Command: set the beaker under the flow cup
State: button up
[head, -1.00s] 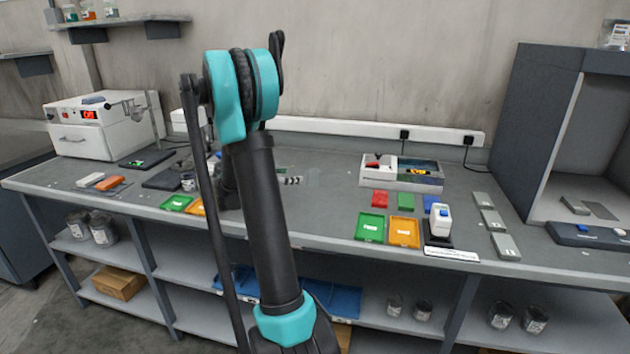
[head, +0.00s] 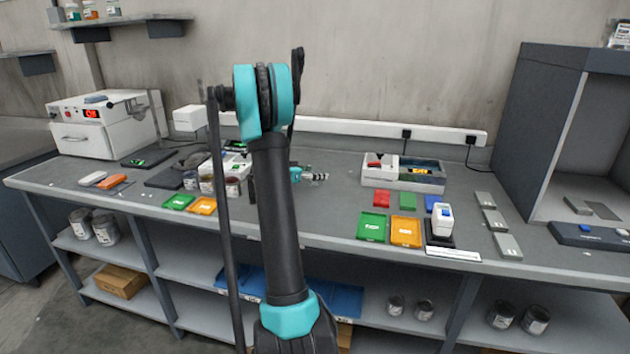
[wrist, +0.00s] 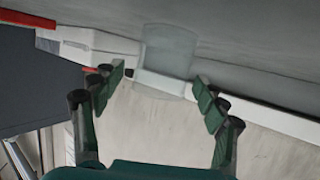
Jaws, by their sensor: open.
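The beaker (wrist: 166,52) is a clear, faintly grey vessel in the wrist view. It shows just ahead of my open gripper (wrist: 162,85), between the lines of the two fingers, with a gap on each side and nothing held. In the head view my gripper (head: 317,176) is low over the middle of the bench, to the right of my arm, pointing right. I cannot clearly make out the beaker there. What looks like the flow cup (head: 137,104) is a small grey piece on a stand beside the white oven at the far left.
On the bench (head: 330,212), jars (head: 205,184) and green and orange trays (head: 178,202) stand left of my arm. A white-and-grey box (head: 403,172), more coloured trays (head: 373,227) and grey blocks (head: 495,220) are to the right. A dark booth (head: 540,130) bounds the right end.

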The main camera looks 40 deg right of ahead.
jog(key=shift+d, duration=0.1)
jog(key=shift+c, duration=0.4)
jog(key=c, duration=1.1)
